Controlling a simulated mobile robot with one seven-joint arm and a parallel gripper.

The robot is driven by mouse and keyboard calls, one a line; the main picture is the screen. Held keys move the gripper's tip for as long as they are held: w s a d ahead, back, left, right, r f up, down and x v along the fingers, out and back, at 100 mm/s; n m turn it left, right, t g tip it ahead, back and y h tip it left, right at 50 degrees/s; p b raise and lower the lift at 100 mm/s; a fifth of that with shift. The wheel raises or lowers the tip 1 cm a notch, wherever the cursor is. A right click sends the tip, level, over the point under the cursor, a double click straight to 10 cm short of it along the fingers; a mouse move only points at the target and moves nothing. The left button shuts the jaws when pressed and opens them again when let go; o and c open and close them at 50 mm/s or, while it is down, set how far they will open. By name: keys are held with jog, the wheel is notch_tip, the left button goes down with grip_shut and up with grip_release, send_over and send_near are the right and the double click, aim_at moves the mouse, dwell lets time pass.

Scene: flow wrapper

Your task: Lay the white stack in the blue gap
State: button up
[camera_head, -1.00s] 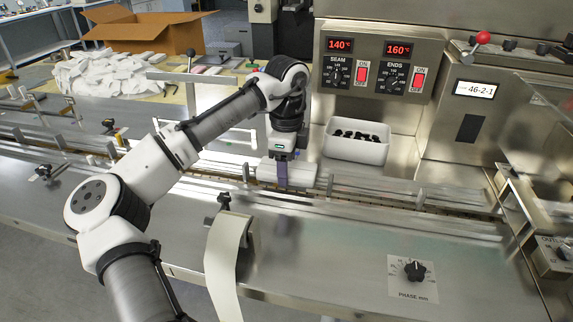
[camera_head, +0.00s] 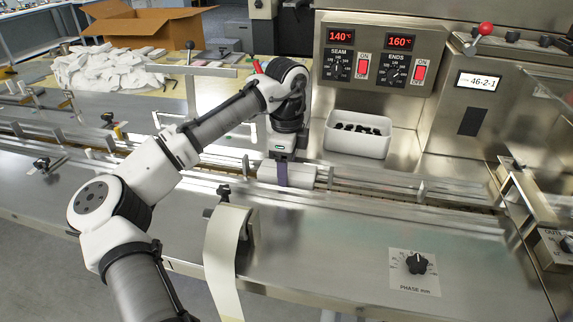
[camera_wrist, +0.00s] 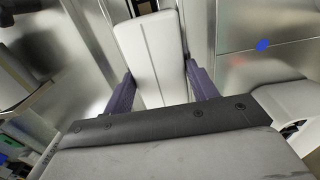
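My gripper (camera_head: 282,173) is over the conveyor channel, pointing down. Its dark purple fingers stand on both sides of the white stack (camera_head: 302,177) and look closed against it. In the wrist view the white stack (camera_wrist: 152,48) is a long white block with lengthwise lines, between the two fingers of my gripper (camera_wrist: 160,88). The stack lies along the channel, at or just above its rails; whether it rests on the bottom is hidden. I cannot make out a blue gap in the head view.
Metal guide rails (camera_head: 420,187) run along the channel. A white bin (camera_head: 357,145) with black pieces stands behind my gripper. A paper strip (camera_head: 226,250) hangs in front. A cardboard box (camera_head: 140,28) and a pile of white pieces (camera_head: 105,68) are at the back left.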

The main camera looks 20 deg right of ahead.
jog(key=shift+o, duration=0.7)
jog(key=shift+s+f, duration=0.2)
jog(key=shift+f, duration=0.2)
jog(key=shift+s+a+r, duration=0.1)
jog(key=shift+a, duration=0.05)
jog(key=shift+r, duration=0.15)
jog(key=shift+w+r, duration=0.2)
jog(key=shift+r, duration=0.15)
notch_tip(320, 180, up, 13)
jog(key=p, duration=0.1)
jog(key=shift+s+r, duration=0.15)
jog(key=shift+r, duration=0.05)
